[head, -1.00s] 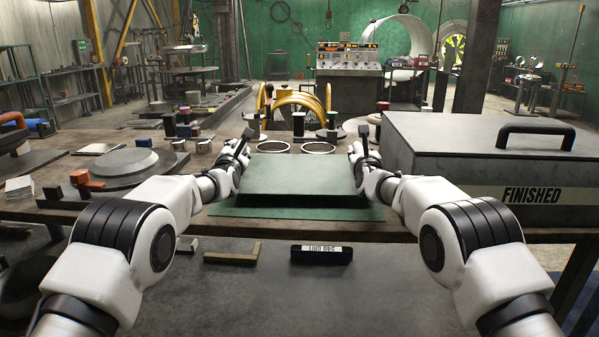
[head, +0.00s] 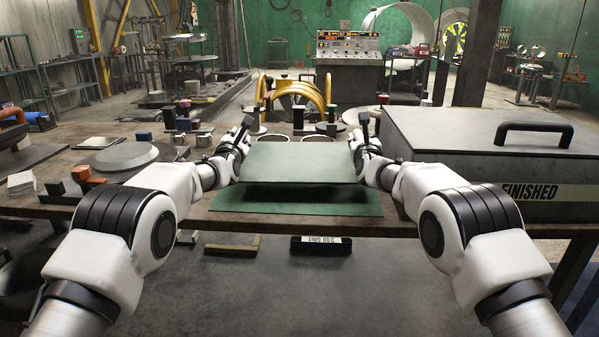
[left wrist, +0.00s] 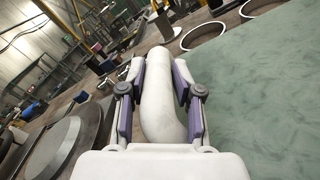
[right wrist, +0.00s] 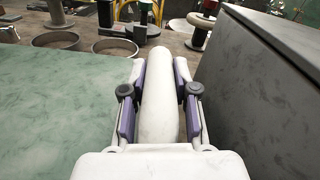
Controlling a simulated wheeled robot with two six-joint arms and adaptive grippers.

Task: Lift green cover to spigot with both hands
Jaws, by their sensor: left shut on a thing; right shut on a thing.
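The green cover (head: 300,163) is a flat plate held level between my two grippers, above a green mat (head: 300,206), with dark shadow in the gap. Its surface fills the right of the left wrist view (left wrist: 265,100) and the left of the right wrist view (right wrist: 50,110). My left gripper (head: 243,132) is shut on a pale rounded bar (left wrist: 160,95) beside the cover's left edge. My right gripper (head: 358,130) is shut on a similar bar (right wrist: 157,100) beside its right edge. I cannot pick out the spigot with certainty.
A grey box marked FINISHED (head: 545,192) stands close to my right gripper. Two shallow rings (head: 318,139), dark posts and yellow hoops (head: 297,92) stand behind the cover. Round plates (head: 125,157) and small blocks lie at left. A 240 GRIT block (head: 321,245) lies below the table's front edge.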

